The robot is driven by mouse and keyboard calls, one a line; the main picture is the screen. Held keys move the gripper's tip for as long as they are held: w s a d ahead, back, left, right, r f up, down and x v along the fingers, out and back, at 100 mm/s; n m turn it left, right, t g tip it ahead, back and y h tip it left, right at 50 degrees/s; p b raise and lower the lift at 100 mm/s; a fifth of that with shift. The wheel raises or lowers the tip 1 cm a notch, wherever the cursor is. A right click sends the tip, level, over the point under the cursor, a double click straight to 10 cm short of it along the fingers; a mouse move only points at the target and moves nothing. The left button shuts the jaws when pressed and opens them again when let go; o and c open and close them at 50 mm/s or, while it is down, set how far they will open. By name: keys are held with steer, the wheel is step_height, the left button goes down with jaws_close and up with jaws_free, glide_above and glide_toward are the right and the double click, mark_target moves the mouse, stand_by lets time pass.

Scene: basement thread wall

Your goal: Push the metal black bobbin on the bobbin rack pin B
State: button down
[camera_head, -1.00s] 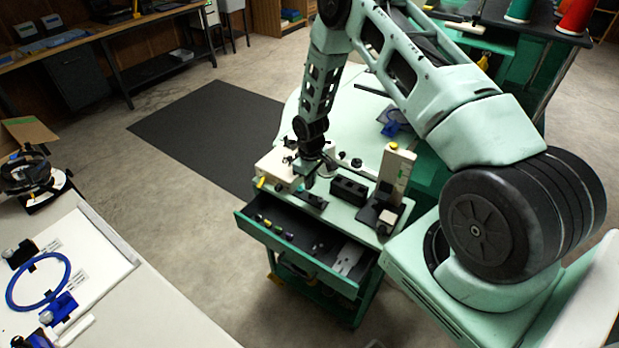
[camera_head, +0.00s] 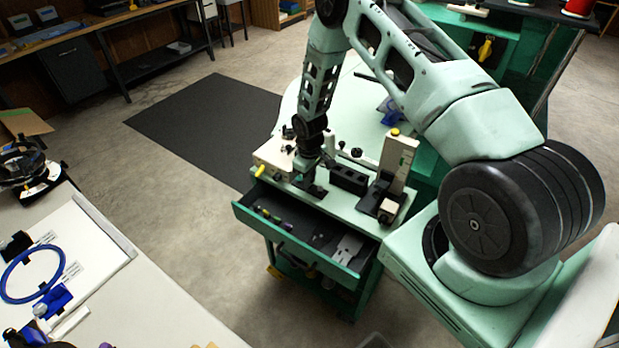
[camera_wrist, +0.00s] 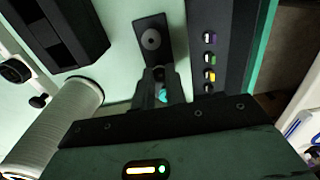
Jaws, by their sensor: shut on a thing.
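The bobbin rack is a dark flat plate (camera_wrist: 140,22) on the pale green cart top; it also shows in the head view (camera_head: 316,191). A grey round piece with a dark centre (camera_wrist: 151,39) sits at its far end in the wrist view. My gripper (camera_wrist: 160,74) is over the near end of the plate, its fingers shut on a small dark thing, seemingly the black bobbin (camera_wrist: 158,72). It is mostly hidden by the fingers, as is any pin under it. I cannot tell whether it is on a pin. In the head view my gripper (camera_head: 304,184) is low at the rack.
An open drawer (camera_head: 297,236) with several coloured bobbins sticks out in front of the rack. A black block with slots (camera_head: 349,180) and a cream upright device (camera_head: 395,165) stand to the right. A ribbed pale cylinder (camera_wrist: 62,125) is left of my gripper in the wrist view.

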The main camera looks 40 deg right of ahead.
steer(key=shift+f, duration=0.1)
stand_by(0.3)
steer(key=shift+f, duration=0.15)
steer(key=c, duration=1.3)
jaws_free()
steer(key=shift+c, duration=0.2)
